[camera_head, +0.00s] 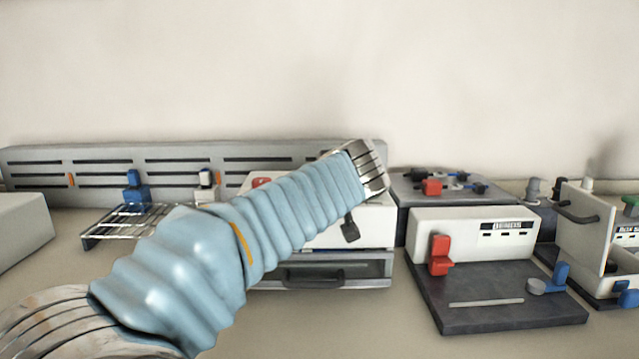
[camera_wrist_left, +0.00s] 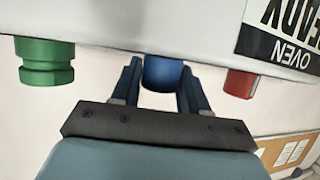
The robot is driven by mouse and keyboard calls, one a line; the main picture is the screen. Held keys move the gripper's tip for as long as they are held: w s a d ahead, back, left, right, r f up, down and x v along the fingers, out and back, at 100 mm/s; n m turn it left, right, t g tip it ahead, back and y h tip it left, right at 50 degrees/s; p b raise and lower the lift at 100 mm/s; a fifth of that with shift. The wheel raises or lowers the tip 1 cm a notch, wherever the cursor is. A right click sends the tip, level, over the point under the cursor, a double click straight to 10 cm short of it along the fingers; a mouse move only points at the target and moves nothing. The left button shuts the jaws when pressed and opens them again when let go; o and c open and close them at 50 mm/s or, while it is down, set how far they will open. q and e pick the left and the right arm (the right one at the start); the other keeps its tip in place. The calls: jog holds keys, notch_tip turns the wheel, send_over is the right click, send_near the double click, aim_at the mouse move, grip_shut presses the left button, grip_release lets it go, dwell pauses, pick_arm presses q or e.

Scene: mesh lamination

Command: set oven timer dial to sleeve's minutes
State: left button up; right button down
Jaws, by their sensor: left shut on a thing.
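In the left wrist view, my left gripper (camera_wrist_left: 160,82) is shut on a blue dial (camera_wrist_left: 162,71), with one dark finger on each side. The dial sticks out of a pale oven face (camera_wrist_left: 110,28), which has an upside-down label with the words OVEN and READY (camera_wrist_left: 283,35). In the head view, my ribbed blue arm reaches across the white oven (camera_head: 372,232) and hides much of its front, the gripper and the dial. A dark knob-like piece (camera_head: 350,229) shows below the wrist; I cannot tell what it is. I cannot make out a sleeve with minutes. My right gripper is not in view.
A green knob (camera_wrist_left: 44,62) and a red knob (camera_wrist_left: 238,83) flank the blue dial. A wire rack (camera_head: 105,228) stands left of the oven. A white panel on a dark base (camera_head: 470,318), with a red switch (camera_head: 439,255), stands right of it.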

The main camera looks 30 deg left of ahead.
pick_arm(q)
jog(key=m+h+b, duration=0.1)
jog(key=m+t+h+b, duration=0.1)
jog(key=b, duration=0.1)
jog(key=m+t+h+b, duration=0.1)
jog(key=shift+d+f+m+h+b, duration=0.1)
jog(key=shift+f+m+h+b, duration=0.2)
jog(key=shift+b, duration=0.1)
jog(key=m+h, duration=0.1)
jog(key=m+t+h+b, duration=0.1)
jog(key=h, duration=0.1)
jog(key=shift+r+m+b, duration=0.2)
jog(key=shift+m+b, duration=0.1)
jog(key=shift+m, duration=0.1)
jog(key=m+h+b, duration=0.2)
jog(key=m+h, duration=0.2)
jog(key=h, duration=0.1)
jog(key=shift+m+h, duration=0.3)
jog(key=shift+m, duration=0.1)
jog(key=shift+a+r+m+h, duration=0.1)
jog(key=shift+a+m+h, duration=0.1)
jog(key=shift+m+h, duration=0.15)
jog(key=o, duration=1)
jog(key=shift+c, duration=0.2)
jog(key=v, duration=1.3)
jog(key=shift+s, duration=0.35)
